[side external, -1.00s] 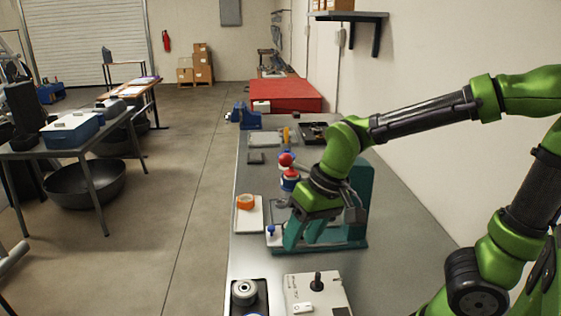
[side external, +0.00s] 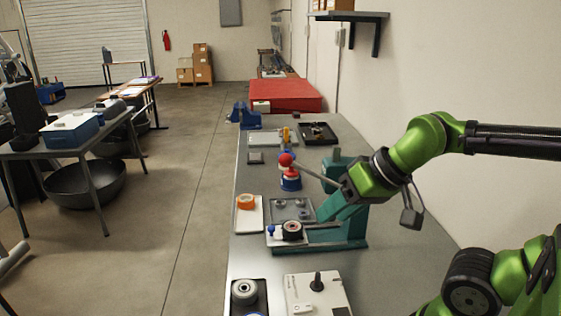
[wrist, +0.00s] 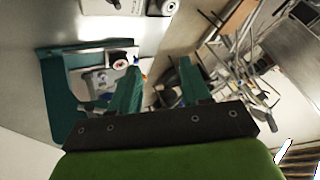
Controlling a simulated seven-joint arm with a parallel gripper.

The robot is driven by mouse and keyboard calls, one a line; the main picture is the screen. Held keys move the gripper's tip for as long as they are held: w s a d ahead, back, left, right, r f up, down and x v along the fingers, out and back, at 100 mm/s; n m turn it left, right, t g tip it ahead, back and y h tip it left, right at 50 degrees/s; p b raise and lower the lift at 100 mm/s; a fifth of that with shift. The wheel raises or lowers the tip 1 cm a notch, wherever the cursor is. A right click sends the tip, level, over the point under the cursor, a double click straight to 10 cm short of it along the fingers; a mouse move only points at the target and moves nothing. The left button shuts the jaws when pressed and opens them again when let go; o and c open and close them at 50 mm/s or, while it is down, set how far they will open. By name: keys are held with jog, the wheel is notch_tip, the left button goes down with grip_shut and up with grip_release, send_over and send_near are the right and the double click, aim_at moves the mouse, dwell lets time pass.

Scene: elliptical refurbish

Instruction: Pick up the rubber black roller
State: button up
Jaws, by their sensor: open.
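A small black roller (side external: 292,230) with a pale reddish centre sits on a white plate at the front left of a teal fixture (side external: 350,238). It also appears as a dark ring (wrist: 119,63) in the wrist view, left of my fingers. A second, grey-and-black roller (side external: 244,291) sits in a black tray at the front of the bench. I cannot tell for certain which is the rubber one. My gripper (wrist: 160,68) is open, with two teal fingers spread and nothing between them. In the side view it is right of and above the first roller, apart from it.
A red-knobbed lever (side external: 287,160) on a blue base stands behind the fixture. An orange tape roll (side external: 245,201) lies on a white tray at left. A joystick box (side external: 318,293) is at the front. The wall is close on the right.

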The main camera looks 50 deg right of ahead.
dwell(0.4)
jog(key=o, duration=0.8)
jog(key=shift+o, duration=0.2)
jog(key=shift+r, duration=0.1)
